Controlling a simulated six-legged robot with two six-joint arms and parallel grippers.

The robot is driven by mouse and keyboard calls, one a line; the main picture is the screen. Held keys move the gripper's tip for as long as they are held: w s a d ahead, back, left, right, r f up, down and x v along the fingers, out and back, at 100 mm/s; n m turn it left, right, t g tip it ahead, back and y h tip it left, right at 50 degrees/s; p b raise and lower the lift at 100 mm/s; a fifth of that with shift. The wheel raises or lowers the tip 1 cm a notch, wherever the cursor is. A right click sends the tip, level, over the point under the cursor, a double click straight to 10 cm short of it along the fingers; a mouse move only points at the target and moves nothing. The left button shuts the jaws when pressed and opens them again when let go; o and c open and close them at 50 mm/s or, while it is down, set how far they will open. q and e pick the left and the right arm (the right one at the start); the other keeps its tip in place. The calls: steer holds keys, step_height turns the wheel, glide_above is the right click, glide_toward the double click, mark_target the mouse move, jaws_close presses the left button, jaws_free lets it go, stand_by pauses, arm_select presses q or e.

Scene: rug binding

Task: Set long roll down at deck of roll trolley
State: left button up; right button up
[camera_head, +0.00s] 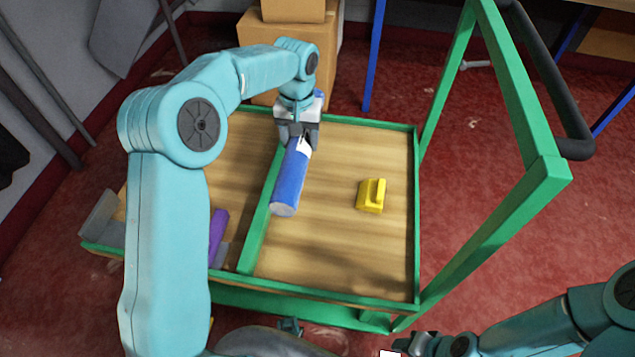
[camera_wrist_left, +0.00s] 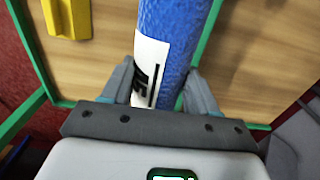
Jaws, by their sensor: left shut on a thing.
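The long roll (camera_head: 290,182) is blue with a white label, which also shows in the left wrist view (camera_wrist_left: 172,45). My left gripper (camera_head: 298,138) is shut around it near its label, with a finger on each side. The roll points toward the front of the trolley, over the wooden deck (camera_head: 335,255) just right of the green divider (camera_head: 256,235). I cannot tell whether its underside touches the deck. My right gripper (camera_head: 415,343) is low at the bottom edge, outside the trolley, partly cut off; its jaw state is unclear.
A yellow block with a raised grip (camera_head: 371,196) sits on the right part of the deck. A purple roll (camera_head: 218,236) lies left of the divider, partly behind my arm. A green upright frame (camera_head: 500,215) rises at the right. Cardboard boxes (camera_head: 265,45) stand behind.

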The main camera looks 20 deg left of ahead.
arm_select(q)
step_height(320, 180, down, 15)
steer(key=b, duration=0.3)
steer(key=shift+r, duration=0.15)
arm_select(e)
steer(key=f, duration=0.3)
steer(key=shift+s+f, duration=0.25)
steer(key=shift+f, duration=0.1)
arm_select(q)
steer(key=o, duration=1.2)
step_height(320, 180, up, 12)
steer(key=p, duration=0.3)
arm_select(e)
step_height(320, 180, up, 3)
steer(key=shift+f, duration=0.1)
